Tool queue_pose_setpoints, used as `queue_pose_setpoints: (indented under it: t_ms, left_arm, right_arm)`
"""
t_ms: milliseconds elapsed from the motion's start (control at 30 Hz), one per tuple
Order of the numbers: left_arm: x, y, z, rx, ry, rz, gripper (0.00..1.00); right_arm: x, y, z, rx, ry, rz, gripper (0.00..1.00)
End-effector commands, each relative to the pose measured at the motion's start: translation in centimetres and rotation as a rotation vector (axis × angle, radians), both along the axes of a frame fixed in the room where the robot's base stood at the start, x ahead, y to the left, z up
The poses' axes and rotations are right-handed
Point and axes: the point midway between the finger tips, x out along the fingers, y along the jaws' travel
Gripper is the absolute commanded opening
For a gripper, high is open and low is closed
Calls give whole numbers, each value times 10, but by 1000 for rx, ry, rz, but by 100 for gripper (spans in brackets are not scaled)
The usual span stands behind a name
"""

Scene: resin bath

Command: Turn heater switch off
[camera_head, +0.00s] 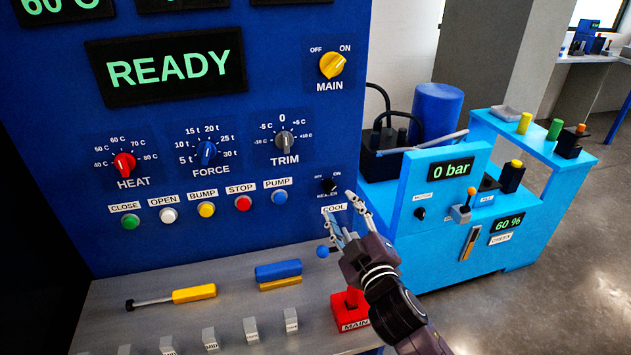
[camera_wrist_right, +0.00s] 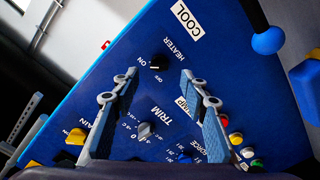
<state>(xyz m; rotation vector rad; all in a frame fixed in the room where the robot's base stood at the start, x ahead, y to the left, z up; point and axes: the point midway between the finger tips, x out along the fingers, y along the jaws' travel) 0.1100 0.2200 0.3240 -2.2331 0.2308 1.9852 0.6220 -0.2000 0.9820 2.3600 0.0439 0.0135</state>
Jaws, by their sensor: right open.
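The heater switch (camera_head: 328,186) is a small black rotary knob low on the right side of the blue panel, with OFF and ON marked above it. In the right wrist view the heater switch (camera_wrist_right: 157,63) shows between the two fingers, beyond their tips, beside the word HEATER. I cannot tell which mark its pointer faces. My right gripper (camera_head: 342,207) is open and empty in front of the panel, just below and right of the knob. The gripper (camera_wrist_right: 158,76) appears apart from the knob. My left gripper is not in view.
A lever with a blue ball (camera_head: 322,251) labelled COOL juts out below the switch. The trim knob (camera_head: 284,141) and a row of buttons including the blue PUMP button (camera_head: 279,197) lie to the left. A red MAIN block (camera_head: 349,303) sits on the grey bench below.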

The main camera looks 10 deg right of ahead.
Motion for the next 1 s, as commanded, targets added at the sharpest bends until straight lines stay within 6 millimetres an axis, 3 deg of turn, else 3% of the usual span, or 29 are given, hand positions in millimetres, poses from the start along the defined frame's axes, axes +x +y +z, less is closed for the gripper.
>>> queue_pose_setpoints:
  t_ms: [100,300,500,700,933,1000]
  left_arm:
    - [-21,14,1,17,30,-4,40]
    - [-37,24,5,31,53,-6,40]
    - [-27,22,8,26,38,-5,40]
    - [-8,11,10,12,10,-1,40]
    - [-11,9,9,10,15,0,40]
    - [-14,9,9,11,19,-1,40]
  right_arm:
    - [11,1,2,3,-1,0,41]
    - [42,1,2,0,0,-1,41]
    - [66,2,1,-1,0,-1,41]
    - [76,2,0,-1,0,-1,41]
    - [76,2,0,-1,-1,-1,41]
    - [76,2,0,-2,0,-1,35]
